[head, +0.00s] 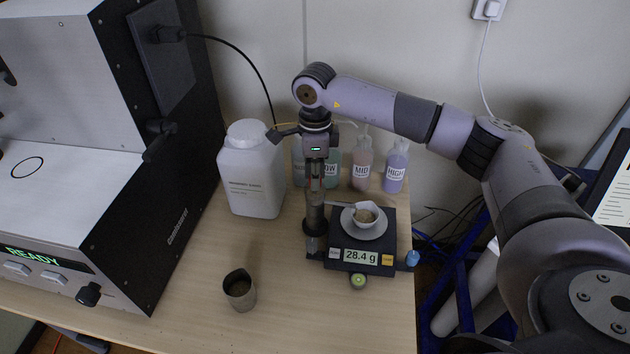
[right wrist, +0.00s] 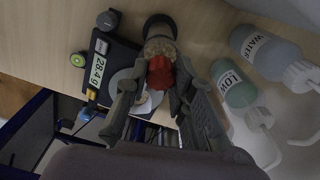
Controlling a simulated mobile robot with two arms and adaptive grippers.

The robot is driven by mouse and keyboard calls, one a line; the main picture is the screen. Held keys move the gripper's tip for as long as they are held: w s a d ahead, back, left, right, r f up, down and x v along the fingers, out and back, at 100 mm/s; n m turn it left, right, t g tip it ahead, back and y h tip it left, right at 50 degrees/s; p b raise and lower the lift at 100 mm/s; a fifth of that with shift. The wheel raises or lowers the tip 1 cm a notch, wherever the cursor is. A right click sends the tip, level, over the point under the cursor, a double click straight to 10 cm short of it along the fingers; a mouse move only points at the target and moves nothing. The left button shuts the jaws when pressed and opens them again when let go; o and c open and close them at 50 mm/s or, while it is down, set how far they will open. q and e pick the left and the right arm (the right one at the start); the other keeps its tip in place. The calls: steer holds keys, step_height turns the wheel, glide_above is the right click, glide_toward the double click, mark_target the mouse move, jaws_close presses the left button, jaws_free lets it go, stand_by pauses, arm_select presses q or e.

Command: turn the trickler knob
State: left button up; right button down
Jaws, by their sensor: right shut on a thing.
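The trickler (head: 314,218) is a slim upright column at the left side of the scale. Its red knob (right wrist: 160,72) shows in the right wrist view, below a round top full of pale grains (right wrist: 159,46). My right gripper (head: 316,160) comes down from above and is shut on the red knob, one finger on each side. It also shows in the right wrist view (right wrist: 156,82). The scale (head: 376,259) reads 28.4 g. A white dish (head: 366,227) on it carries a small cup (head: 365,216) with brown material. My left gripper is not in view.
A dark open cup (head: 239,290) stands at the front of the table. A white jug (head: 253,172) and several labelled bottles (head: 396,168) stand behind. A large analyser (head: 172,210) showing READY fills the left. Bare table lies between the cup and the scale.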

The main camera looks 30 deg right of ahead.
steer(key=n+b, duration=0.2)
steer(key=n, duration=0.2)
steer(key=shift+f+n+b, duration=0.1)
steer(key=shift+n+b, duration=0.2)
steer(key=n+b, duration=0.1)
steer(key=n, duration=0.2)
steer(key=shift+n+b, duration=0.4)
steer(key=n+b, duration=0.1)
steer(key=n, duration=0.3)
steer(key=shift+n+b, duration=0.65)
steer(key=shift+n, duration=0.95)
steer(key=c, duration=1.4)
jaws_free()
steer(key=shift+o, duration=0.2)
